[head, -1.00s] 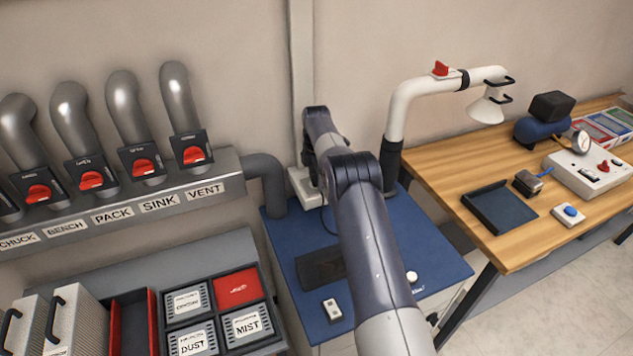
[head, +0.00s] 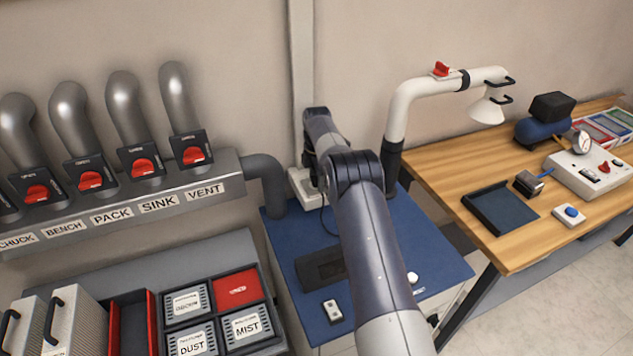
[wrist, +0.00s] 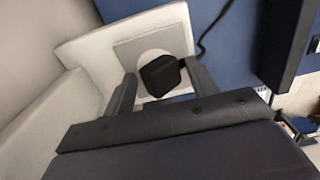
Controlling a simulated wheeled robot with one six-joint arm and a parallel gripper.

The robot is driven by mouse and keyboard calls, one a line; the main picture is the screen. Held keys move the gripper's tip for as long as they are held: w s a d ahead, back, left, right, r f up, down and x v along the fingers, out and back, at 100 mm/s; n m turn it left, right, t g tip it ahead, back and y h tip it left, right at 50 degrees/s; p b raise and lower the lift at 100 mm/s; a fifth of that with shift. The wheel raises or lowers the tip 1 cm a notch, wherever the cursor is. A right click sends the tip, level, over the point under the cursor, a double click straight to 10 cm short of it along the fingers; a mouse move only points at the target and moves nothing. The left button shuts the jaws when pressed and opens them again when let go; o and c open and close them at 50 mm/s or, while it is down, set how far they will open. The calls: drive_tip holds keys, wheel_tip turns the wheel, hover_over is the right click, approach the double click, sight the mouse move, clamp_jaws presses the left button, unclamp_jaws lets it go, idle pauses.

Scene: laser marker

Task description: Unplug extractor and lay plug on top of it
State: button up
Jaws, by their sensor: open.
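A black plug (wrist: 160,75) sits at the round face of a white socket block (wrist: 90,45) in the wrist view, with a dark cord (wrist: 212,32) leading away. My gripper (wrist: 160,71) is open, one finger on each side of the plug. I cannot tell whether the fingers touch it. In the head view, the white block (head: 297,184) shows partly behind my arm, which hides my gripper and the plug. A blue-topped unit, seemingly the extractor (head: 285,240), stands beside the block.
A grey pipe (head: 268,180) and a row of vent levers (head: 143,168) are at the left. A white extraction arm (head: 397,120) rises at the right, beside a wooden bench (head: 450,195). Part of the blue top is clear.

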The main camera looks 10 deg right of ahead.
drive_tip(key=shift+s+f, duration=0.25)
drive_tip(key=c, duration=0.4)
drive_tip(key=shift+r, duration=0.1)
drive_tip(key=c, duration=0.8)
drive_tip(key=shift+r, duration=0.15)
drive_tip(key=shift+w+r+p, duration=0.15)
drive_tip(key=shift+r+p, duration=0.6)
drive_tip(key=shift+r, duration=0.55)
drive_tip(key=shift+r+p, duration=0.55)
drive_tip(key=shift+r, duration=1.1)
